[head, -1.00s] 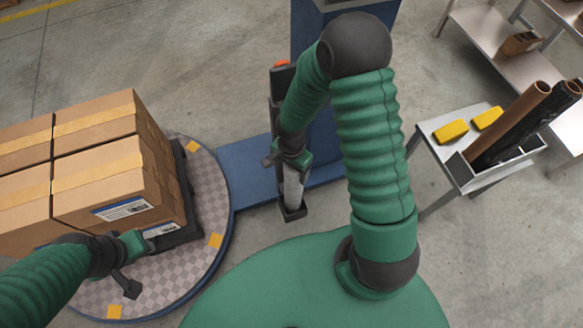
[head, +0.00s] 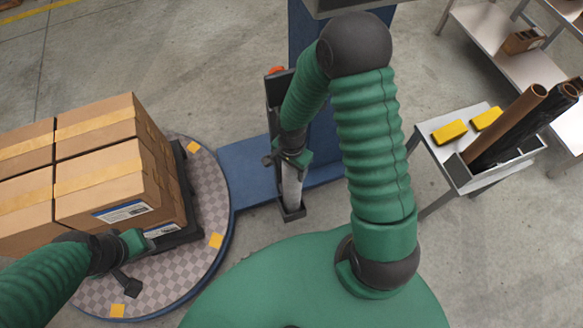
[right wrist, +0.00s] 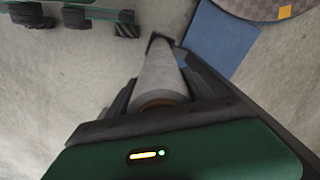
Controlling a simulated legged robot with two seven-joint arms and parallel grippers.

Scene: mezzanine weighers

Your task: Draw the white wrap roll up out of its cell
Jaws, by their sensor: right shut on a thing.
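The white wrap roll (head: 292,187) stands upright in a dark, narrow holder (head: 291,212) in front of a blue column. In the right wrist view the roll (right wrist: 160,72) runs away from the jaws, its brown core end close to them. My right gripper (head: 294,160) is shut on the roll's upper end. The roll's lower end is still between the holder's dark sides. The right gripper's dark jaw part (right wrist: 155,121) spans the near end of the roll.
Taped cartons (head: 110,170) sit on a dark pallet on the round turntable (head: 205,205) at left. A blue base (head: 250,165) joins it to the column (head: 305,50). At right a small table holds yellow blocks (head: 450,131) and a bin of brown and black rolls (head: 510,125).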

